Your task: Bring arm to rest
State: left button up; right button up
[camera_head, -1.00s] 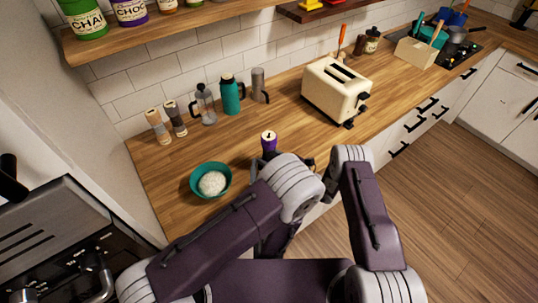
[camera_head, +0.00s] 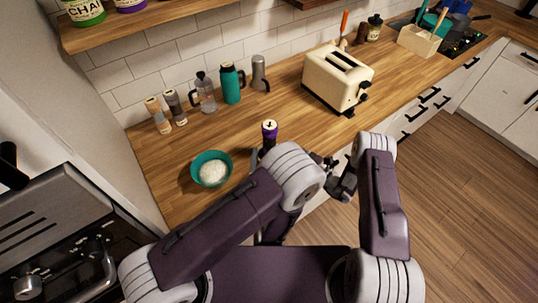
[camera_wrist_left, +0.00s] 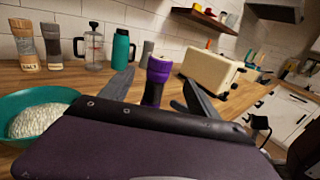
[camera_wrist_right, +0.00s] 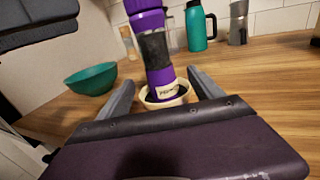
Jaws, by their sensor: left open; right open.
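The head view shows my left arm folded, its purple link and pale elbow covering the counter's front edge. The left wrist view shows my left gripper (camera_wrist_left: 158,78), open and empty, with the purple grinder (camera_wrist_left: 157,82) beyond its fingers. The grinder (camera_head: 269,133) stands upright on the counter. The right wrist view shows my right gripper (camera_wrist_right: 161,78), open, with the grinder (camera_wrist_right: 154,50) between and beyond its fingers. Contact cannot be told. There the grinder's base sits in a small cream dish (camera_wrist_right: 178,97). My right arm is folded at the right in the head view.
A teal bowl (camera_head: 211,168) with white contents stands left of the grinder. Shakers (camera_head: 158,115), a glass press (camera_head: 206,95), a teal bottle (camera_head: 231,84) and a moka pot (camera_head: 259,75) line the wall. A cream toaster (camera_head: 338,78) stands right. Counter between is clear.

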jog(key=v, duration=0.5)
jog(key=shift+s+d, duration=0.15)
jog(key=shift+d, duration=0.05)
